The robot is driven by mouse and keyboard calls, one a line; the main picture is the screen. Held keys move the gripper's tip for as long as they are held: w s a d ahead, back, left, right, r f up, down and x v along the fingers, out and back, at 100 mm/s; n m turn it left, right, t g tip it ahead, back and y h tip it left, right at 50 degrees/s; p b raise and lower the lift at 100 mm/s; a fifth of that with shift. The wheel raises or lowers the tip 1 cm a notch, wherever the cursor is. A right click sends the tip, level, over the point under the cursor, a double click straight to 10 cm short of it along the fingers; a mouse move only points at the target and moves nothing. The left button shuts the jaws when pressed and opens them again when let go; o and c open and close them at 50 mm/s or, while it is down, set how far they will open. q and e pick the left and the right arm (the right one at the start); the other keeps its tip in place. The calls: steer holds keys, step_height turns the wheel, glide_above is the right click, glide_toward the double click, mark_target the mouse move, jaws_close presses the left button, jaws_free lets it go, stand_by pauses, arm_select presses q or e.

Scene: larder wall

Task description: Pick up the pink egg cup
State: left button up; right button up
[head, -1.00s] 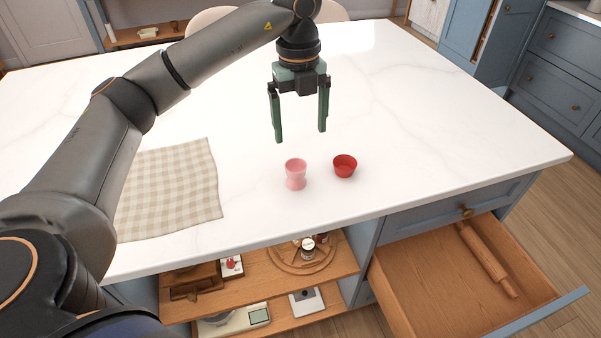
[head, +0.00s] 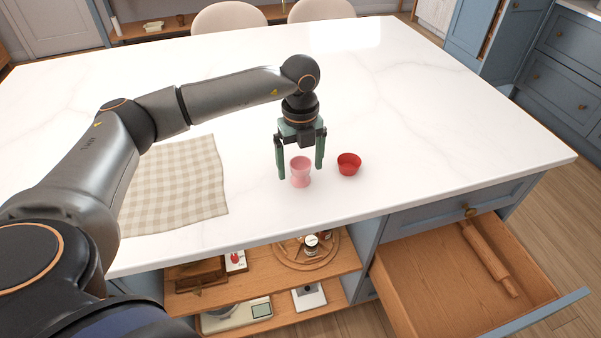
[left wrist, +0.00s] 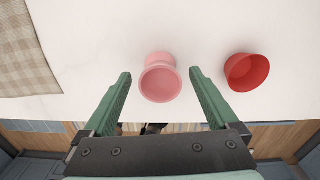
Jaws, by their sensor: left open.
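The pink egg cup (head: 301,172) stands upright on the white worktop near its front edge. It also shows in the left wrist view (left wrist: 160,80), seen from above, between and a little beyond the fingertips. My left gripper (head: 300,174) points down with its green fingers open, one on each side of the cup in the head view. In the left wrist view the open fingers (left wrist: 160,74) show a gap on both sides of the cup. Nothing is held. My right gripper is not in view.
A red bowl (head: 349,164) stands close to the right of the cup, near the right finger. A checked cloth (head: 178,185) lies to the left. Below the worktop's front edge are open shelves (head: 335,262) and a pulled-out drawer (head: 425,290) with a rolling pin (head: 488,258).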

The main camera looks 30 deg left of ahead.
arm_select(q)
steer(key=shift+f, duration=0.1)
jaws_close()
stand_by(0.8)
